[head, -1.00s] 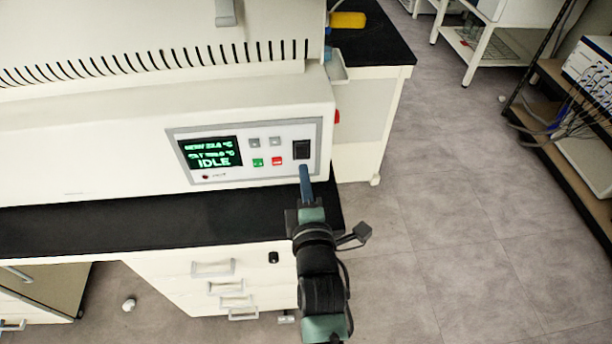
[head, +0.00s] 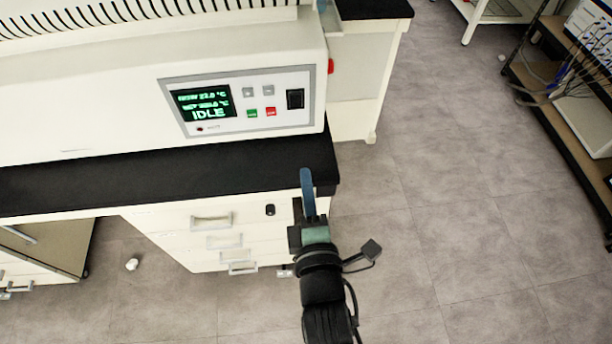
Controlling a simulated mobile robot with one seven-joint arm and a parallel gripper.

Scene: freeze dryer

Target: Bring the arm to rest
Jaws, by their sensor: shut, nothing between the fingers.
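My gripper (head: 307,178) shows in the head view with its blue fingers together and nothing between them. It points up the picture, over the right end of the black bench top's front edge. The freeze dryer (head: 90,110) stands on the bench behind it. Its control panel (head: 240,100) has a lit screen (head: 204,105) reading IDLE, a green button, a red button and a black switch (head: 295,98). The fingertips are apart from the panel, below the switch in the picture.
The black bench top (head: 120,175) has a clear strip in front of the machine. White drawers (head: 222,235) are below it. Open floor (head: 430,200) lies to the right, up to a shelf (head: 570,120) with cables. A small white object (head: 132,264) lies on the floor.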

